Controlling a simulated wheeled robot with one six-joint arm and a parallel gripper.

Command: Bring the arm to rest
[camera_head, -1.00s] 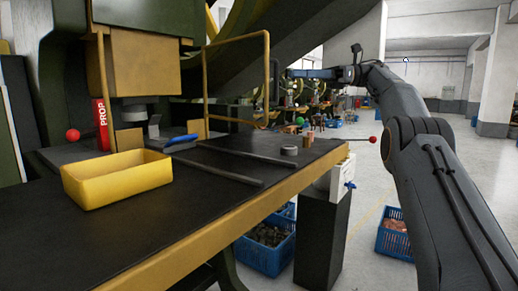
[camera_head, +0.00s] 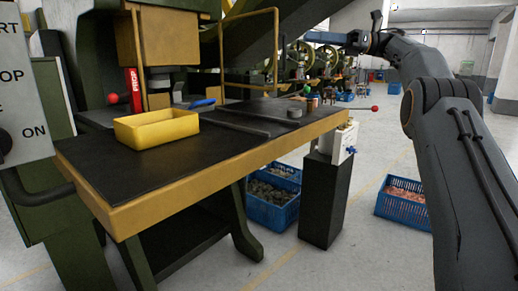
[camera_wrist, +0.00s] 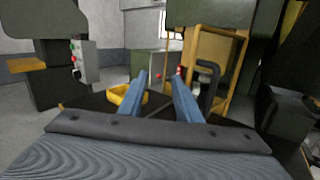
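My arm (camera_head: 455,130) reaches up along the right side of the head view, bent at its elbow. My gripper (camera_head: 325,37) is at its far end, raised above the height of the press table and pointing left. In the wrist view my gripper (camera_wrist: 160,76) shows two blue-grey fingers standing apart with nothing between them. The yellow bin (camera_wrist: 125,95) and the press frame lie beyond the fingers, and the fingers touch nothing that I can see.
The black-topped press table (camera_head: 110,170) carries a yellow bin (camera_head: 155,130), dark bars and a grey ring (camera_head: 294,112). Blue crates stand on the floor, one (camera_head: 395,210) beside my arm. A control panel (camera_head: 20,85) is close at left.

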